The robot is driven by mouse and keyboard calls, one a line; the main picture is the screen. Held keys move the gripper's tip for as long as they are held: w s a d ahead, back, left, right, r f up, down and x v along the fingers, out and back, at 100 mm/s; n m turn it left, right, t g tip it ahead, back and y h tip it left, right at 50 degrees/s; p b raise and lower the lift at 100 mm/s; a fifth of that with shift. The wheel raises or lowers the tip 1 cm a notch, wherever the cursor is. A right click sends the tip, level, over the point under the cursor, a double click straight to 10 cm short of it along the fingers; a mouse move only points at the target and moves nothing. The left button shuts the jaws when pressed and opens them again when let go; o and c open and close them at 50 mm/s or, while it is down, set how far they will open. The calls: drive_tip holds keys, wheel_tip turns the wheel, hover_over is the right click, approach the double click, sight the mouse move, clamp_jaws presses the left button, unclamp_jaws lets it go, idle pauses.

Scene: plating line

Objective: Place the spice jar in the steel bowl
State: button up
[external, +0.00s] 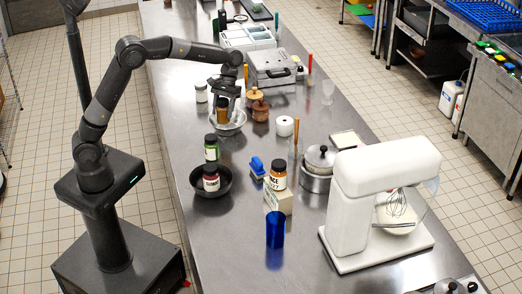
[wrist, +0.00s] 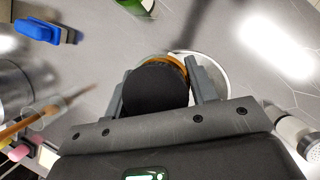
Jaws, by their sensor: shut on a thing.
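My gripper (external: 223,102) points down over the steel bowl (external: 238,125). It is shut on a spice jar (external: 222,117) with a dark lid and an orange-brown body. In the wrist view the jar's black lid (wrist: 155,90) sits between the two fingers. The jar is upright, within the bowl's outline in the external view. Its lower part meets or overlaps the bowl's inside; I cannot tell whether it touches the bottom. The bowl's pale rim (wrist: 222,62) shows behind the right finger in the wrist view.
A green-label jar (external: 211,150) and a black bowl (external: 197,188) with a red-label jar stand nearer. Wooden mills (external: 260,108) stand right of the bowl. An orange-label jar (external: 278,178), blue cup (external: 275,232) and white mixer (external: 358,205) are farther right.

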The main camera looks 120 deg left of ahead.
drive_tip(key=shift+s+a+f, duration=0.3)
drive_tip(key=shift+a+f, duration=0.65)
drive_tip(key=shift+f, duration=0.3)
drive_tip(key=shift+s+a+f, duration=0.3)
drive_tip(key=shift+a+f, duration=0.65)
drive_tip(key=shift+f, duration=0.35)
drive_tip(key=shift+s+a+f, duration=0.3)
drive_tip(key=shift+a+f, duration=0.65)
drive_tip(key=shift+f, duration=0.3)
drive_tip(key=shift+f, duration=0.1)
drive_tip(key=o, duration=1.1)
drive_tip(key=shift+o, duration=0.2)
